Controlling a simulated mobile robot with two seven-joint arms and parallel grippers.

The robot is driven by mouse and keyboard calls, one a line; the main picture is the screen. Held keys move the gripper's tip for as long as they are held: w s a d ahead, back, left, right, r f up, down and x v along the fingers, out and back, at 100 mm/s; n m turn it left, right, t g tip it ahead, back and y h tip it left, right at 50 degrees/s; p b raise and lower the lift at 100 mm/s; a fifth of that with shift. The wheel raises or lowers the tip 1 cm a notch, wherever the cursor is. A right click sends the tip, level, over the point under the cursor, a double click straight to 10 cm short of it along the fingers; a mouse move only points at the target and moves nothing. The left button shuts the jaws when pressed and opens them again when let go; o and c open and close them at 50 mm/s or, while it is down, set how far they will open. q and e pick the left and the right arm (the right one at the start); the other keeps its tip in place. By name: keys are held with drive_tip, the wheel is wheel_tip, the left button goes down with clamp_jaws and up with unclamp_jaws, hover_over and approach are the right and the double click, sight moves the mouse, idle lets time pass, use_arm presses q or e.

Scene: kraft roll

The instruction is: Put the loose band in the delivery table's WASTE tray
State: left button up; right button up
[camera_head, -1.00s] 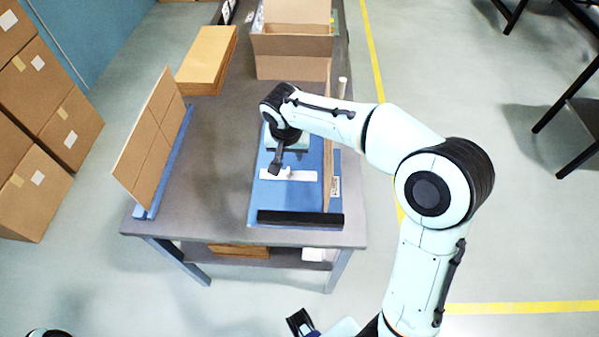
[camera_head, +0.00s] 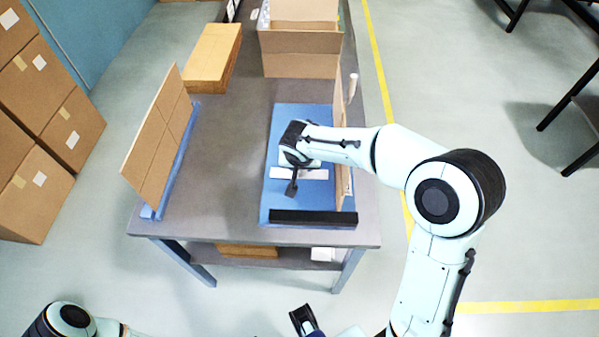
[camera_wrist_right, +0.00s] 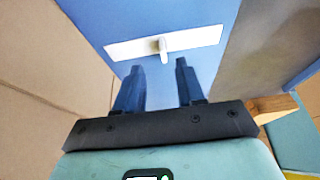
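A white strip (camera_wrist_right: 165,43) lies on the blue mat (camera_head: 300,120), with a small pale upright piece (camera_wrist_right: 163,48) at its middle. I cannot tell which of these, if either, is the loose band. The strip also shows in the head view (camera_head: 312,174), partly covered by my right wrist. My right gripper (camera_wrist_right: 159,67) is open and empty, its blue fingers apart and pointing toward the strip, short of it in the picture. I cannot make out a WASTE tray.
A brown panel (camera_head: 341,140) stands along the mat's right side; a black bar (camera_head: 313,218) lies at its front. Another panel (camera_head: 160,140) stands at the table's left. An open carton (camera_head: 300,55) and brown stack (camera_head: 213,55) are behind. The table (camera_head: 225,170) is clear between.

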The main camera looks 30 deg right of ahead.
drive_tip(key=x, duration=0.5)
drive_tip(key=shift+w+a, duration=0.15)
clamp_jaws()
drive_tip(key=shift+r, duration=0.2)
wheel_tip(320, 180, up, 20)
drive_tip(key=p, duration=0.2)
drive_tip(key=shift+p, duration=0.35)
